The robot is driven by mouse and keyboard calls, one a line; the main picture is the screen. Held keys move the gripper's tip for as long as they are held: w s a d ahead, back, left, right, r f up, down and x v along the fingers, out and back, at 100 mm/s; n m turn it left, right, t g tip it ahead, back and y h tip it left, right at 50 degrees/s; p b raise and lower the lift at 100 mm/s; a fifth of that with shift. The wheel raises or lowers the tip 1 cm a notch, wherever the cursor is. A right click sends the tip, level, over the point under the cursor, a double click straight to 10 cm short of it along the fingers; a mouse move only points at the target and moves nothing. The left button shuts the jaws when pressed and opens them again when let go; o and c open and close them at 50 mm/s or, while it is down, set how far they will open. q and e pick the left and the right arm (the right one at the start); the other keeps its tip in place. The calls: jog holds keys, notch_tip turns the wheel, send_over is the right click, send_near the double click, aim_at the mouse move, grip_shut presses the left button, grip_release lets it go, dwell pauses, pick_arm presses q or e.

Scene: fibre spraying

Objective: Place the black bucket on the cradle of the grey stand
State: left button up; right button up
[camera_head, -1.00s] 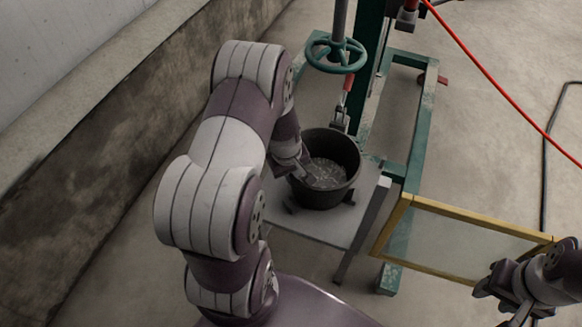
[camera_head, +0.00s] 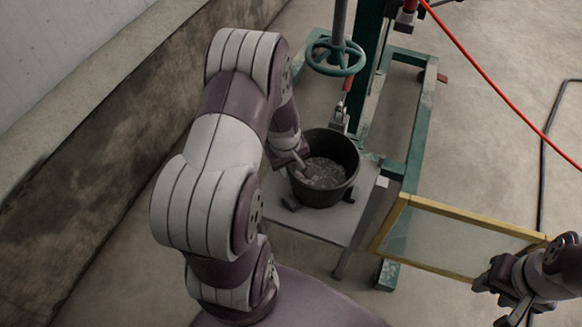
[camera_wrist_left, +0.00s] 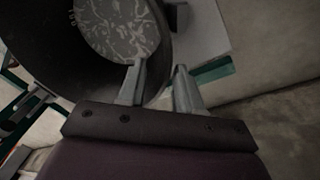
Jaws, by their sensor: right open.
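The black bucket (camera_head: 325,190) stands upright on the grey stand (camera_head: 318,228) in the head view, between small dark cradle blocks (camera_head: 290,203). Pale, speckled material shows inside it. My left gripper (camera_head: 300,163) is at the bucket's left rim. In the left wrist view, the left gripper's fingers (camera_wrist_left: 160,72) are apart, one on the inner side of the bucket wall (camera_wrist_left: 160,35) and one on the outer side, with a gap showing. My right gripper (camera_head: 493,300) is open and empty at the lower right, away from the bucket. The bucket's underside is hidden.
A green frame (camera_head: 418,130) with a handwheel (camera_head: 335,57) stands just behind and right of the bucket. A yellow-edged panel (camera_head: 465,215) lies right of the stand. A red hose (camera_head: 500,95) crosses the upper right. A concrete wall (camera_head: 100,150) runs along the left.

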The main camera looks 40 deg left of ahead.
pick_arm(q)
notch_tip(320, 180, up, 8)
jog(key=s+p, duration=0.1)
jog(key=p, duration=0.2)
jog(key=s+d+r+m, duration=0.7)
jog(key=d+r+m, duration=0.2)
jog(key=d+m, duration=0.3)
jog(key=shift+s+d, duration=0.15)
jog(key=shift+d, duration=0.35)
pick_arm(e)
notch_tip(320, 180, up, 4)
jog(key=shift+r, duration=0.1)
jog(key=shift+s, duration=0.1)
